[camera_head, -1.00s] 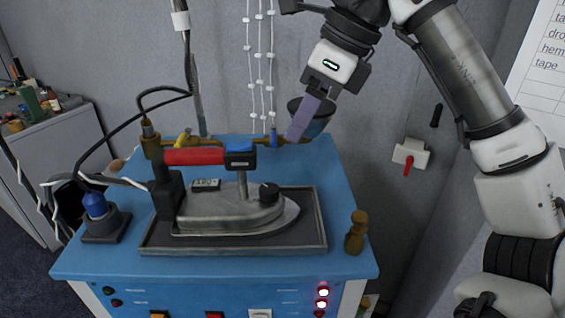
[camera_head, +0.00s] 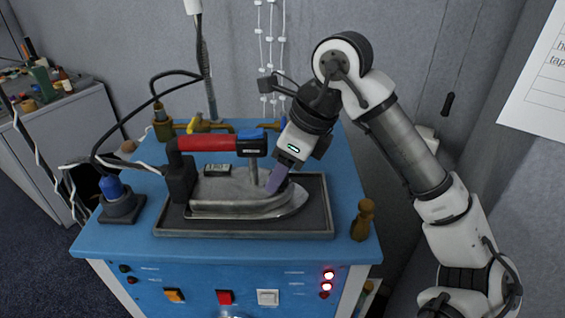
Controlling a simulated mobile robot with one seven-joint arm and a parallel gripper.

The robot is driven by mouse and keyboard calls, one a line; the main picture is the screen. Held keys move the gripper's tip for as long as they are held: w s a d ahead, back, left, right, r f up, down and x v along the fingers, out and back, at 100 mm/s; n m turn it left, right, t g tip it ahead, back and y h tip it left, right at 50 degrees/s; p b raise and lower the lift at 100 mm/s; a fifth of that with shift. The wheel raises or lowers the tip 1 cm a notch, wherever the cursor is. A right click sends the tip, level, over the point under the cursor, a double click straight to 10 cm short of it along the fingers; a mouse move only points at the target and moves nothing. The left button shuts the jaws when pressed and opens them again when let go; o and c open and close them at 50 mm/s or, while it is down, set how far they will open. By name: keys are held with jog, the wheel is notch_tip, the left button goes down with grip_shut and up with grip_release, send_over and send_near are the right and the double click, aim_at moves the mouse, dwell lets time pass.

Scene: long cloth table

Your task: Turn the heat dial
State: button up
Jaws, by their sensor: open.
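A grey metal iron (camera_head: 225,198) with a red and black handle (camera_head: 205,144) lies flat in a dark tray (camera_head: 318,205) on the blue table. Its heat dial (camera_head: 284,184) is a small black knob on top of the iron's front part, just right of the metal handle post. My gripper (camera_head: 275,181) reaches down from the upper right with its purple fingers at the dial. The fingers are open and partly hide the dial. I cannot tell whether they touch it.
A blue plug on a dark base (camera_head: 118,203) stands at the left, with black cables rising behind. Brass pipework (camera_head: 218,131) runs along the back. The blue top is bare in front of the tray.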

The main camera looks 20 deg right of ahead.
jog(key=shift+f, duration=0.15)
jog(key=c, duration=1)
jog(key=m+b, duration=0.1)
jog(key=b, duration=0.1)
jog(key=shift+f+b, duration=0.3)
jog(key=shift+r+m+t+h+b, duration=0.15)
jog(key=shift+m+t+h+b, duration=0.2)
jog(key=shift+m+b, duration=0.4)
jog(key=shift+r+m, duration=0.15)
jog(key=shift+m, duration=0.1)
jog(key=o, duration=1)
jog(key=shift+r, duration=0.15)
